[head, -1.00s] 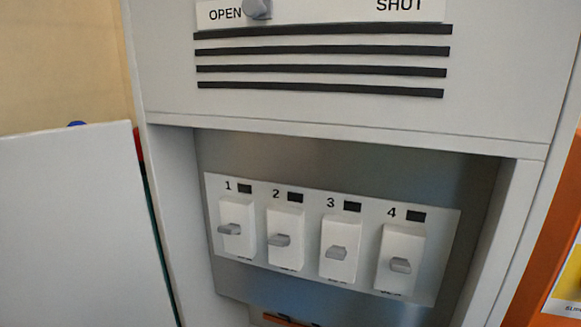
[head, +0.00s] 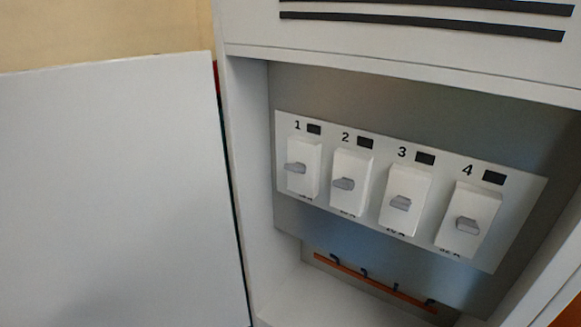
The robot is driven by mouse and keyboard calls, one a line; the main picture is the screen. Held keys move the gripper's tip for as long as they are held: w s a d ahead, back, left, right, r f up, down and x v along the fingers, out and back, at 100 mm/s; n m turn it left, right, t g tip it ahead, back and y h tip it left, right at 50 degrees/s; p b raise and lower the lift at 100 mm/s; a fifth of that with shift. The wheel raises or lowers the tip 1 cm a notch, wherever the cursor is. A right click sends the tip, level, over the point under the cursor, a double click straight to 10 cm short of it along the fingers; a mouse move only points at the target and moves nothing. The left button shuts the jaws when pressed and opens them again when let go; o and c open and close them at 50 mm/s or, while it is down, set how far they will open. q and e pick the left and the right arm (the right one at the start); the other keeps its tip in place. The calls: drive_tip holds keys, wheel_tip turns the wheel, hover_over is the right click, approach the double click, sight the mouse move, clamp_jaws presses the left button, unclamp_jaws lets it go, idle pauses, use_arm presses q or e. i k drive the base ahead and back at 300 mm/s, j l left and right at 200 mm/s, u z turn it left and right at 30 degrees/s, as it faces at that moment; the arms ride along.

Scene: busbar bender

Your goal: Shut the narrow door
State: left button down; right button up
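The narrow door (head: 115,190) is a plain pale panel at the left of the head view. It stands open, swung out to the left of the cabinet opening. Its right edge is beside the cabinet's left side wall (head: 248,170). The opening is uncovered and shows a panel with breakers numbered 1 to 4 (head: 400,200). The lower part of the door is cut off by the picture edge. Neither of my grippers is in view.
Below the breakers, an orange bar (head: 370,283) with dark clips runs along the back of the compartment. Dark slots (head: 420,22) cross the cabinet front above the opening. A beige wall (head: 100,30) is behind the door.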

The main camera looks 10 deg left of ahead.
sight(116, 209)
drive_tip(key=k+z, duration=0.15)
drive_tip(key=k, duration=0.9)
